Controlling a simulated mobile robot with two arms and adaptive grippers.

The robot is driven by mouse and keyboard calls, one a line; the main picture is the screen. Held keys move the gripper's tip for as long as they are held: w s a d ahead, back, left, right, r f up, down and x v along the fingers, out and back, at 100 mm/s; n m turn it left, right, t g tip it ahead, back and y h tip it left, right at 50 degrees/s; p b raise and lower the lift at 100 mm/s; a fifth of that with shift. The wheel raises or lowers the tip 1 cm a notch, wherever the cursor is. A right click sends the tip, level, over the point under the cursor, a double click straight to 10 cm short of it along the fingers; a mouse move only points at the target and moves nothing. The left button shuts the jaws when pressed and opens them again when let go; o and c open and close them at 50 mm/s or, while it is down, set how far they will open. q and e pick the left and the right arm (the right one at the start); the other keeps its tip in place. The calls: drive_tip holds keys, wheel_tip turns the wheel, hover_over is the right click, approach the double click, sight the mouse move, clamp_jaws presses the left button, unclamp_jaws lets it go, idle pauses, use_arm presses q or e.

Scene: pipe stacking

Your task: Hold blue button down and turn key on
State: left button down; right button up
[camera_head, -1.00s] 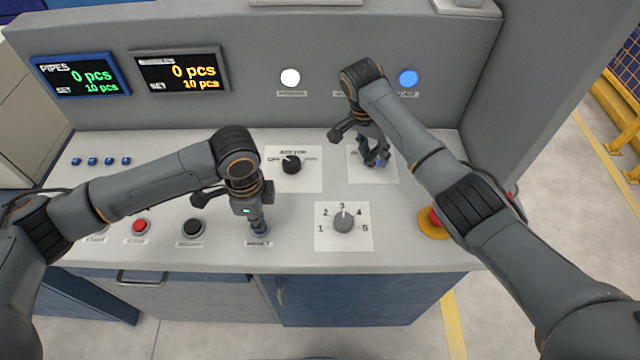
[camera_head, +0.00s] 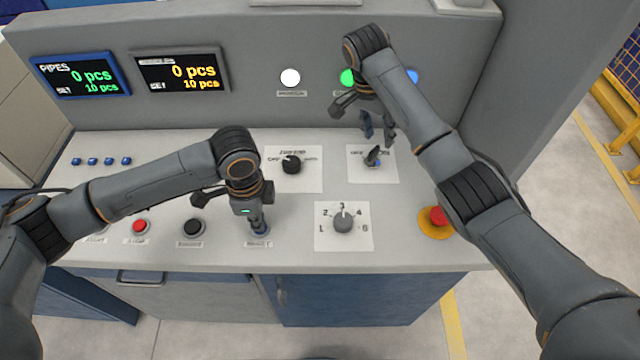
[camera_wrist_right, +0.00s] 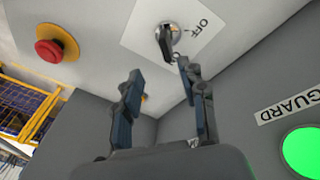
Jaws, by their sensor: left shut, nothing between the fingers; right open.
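My left gripper (camera_head: 260,226) is shut and points straight down over the labelled button spot at the front of the console. Its fingertips hide the button there, so I cannot see its colour or how far it is pressed. The key switch (camera_head: 373,157) sits on a white plate at the right of the console, with a dark key in it. It also shows in the right wrist view (camera_wrist_right: 168,38), near an "OFF" mark. My right gripper (camera_head: 378,130) is open and empty, above and behind the key, apart from it. Its two fingers (camera_wrist_right: 160,70) are spread in the wrist view.
A green lamp (camera_head: 347,77), a white lamp (camera_head: 290,78) and a partly hidden blue lamp (camera_head: 413,76) are lit on the back panel. A black selector (camera_head: 291,166), a numbered dial (camera_head: 343,222) and a red emergency stop (camera_head: 438,215) stand nearby.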

use_arm(q)
drive_tip(key=shift+s+f, duration=0.25)
drive_tip(key=shift+s, duration=0.05)
use_arm(e)
drive_tip(key=shift+w+f, duration=0.1)
drive_tip(key=shift+w, duration=0.05)
use_arm(q)
wheel_tip(320, 180, up, 10)
drive_tip(key=shift+w, duration=0.3)
drive_tip(key=shift+r, duration=0.1)
idle(0.4)
